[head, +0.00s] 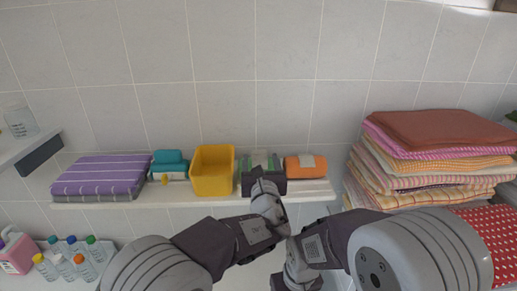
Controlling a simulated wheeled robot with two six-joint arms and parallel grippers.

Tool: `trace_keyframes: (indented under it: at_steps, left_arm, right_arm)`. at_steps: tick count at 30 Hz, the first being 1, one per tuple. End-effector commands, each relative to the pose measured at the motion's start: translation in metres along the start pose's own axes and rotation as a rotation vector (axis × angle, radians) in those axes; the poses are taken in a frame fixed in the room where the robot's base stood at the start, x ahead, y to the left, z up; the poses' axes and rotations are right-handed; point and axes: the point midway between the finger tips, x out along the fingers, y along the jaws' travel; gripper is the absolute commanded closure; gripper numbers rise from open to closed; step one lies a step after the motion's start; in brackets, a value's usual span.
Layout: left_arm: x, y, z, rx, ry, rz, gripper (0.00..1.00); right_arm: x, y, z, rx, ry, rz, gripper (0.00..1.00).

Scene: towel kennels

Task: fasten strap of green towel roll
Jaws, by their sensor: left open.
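The green towel roll (275,161) lies on the white wall shelf, between a yellow bin and an orange towel roll. A pale grey strap (260,158) shows on top of it; whether its end is fastened cannot be told. My left gripper (263,176) is open at the front of the roll, its dark body hiding most of the roll's near side. Contact between jaws and roll cannot be made out. My right arm bends down at the bottom centre, and its fingertips are out of the picture.
The yellow bin (212,171), orange roll (300,172), teal rolls (170,158) and folded purple towel (100,175) share the narrow shelf (190,195). A tall towel stack (425,165) stands right. Several bottles (65,267) stand lower left. The wall above is clear.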

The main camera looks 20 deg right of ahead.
Motion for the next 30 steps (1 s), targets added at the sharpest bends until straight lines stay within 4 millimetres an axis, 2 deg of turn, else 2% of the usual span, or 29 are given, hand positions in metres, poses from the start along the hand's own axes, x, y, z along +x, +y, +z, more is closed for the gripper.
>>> trace_keyframes:
  at_steps: [1,6,14,18,21,23,26,30]
  left_arm:
    - [0.009,0.001,0.004,0.001,0.002,0.002,0.33]
    - [0.025,0.001,0.001,0.0,0.001,0.001,0.33]
    - [0.027,0.001,-0.001,-0.002,0.001,0.001,0.33]
    - [0.027,0.001,-0.001,-0.002,0.001,0.001,0.72]
    - [0.027,0.001,-0.001,-0.002,0.002,0.001,0.96]
    - [0.027,0.001,0.0,-0.002,0.004,0.001,0.96]
    - [0.029,0.001,0.006,-0.002,0.041,0.004,0.96]
    - [0.035,0.001,0.013,-0.002,0.168,0.003,0.96]
  right_arm:
    - [-0.011,0.0,-0.001,0.0,0.0,0.0,0.33]
    - [-0.018,0.0,-0.002,0.0,0.0,0.0,0.33]
    - [-0.017,0.0,-0.002,0.0,0.0,0.0,0.33]
    - [-0.017,0.0,-0.002,0.0,0.0,0.0,0.33]
    - [-0.017,0.0,-0.002,0.0,0.0,0.0,0.33]
    - [-0.018,0.0,-0.002,0.0,0.0,0.0,0.33]
    - [-0.033,-0.001,-0.003,0.0,0.0,0.0,0.33]
    - [-0.073,-0.001,-0.008,0.0,0.0,0.0,0.33]
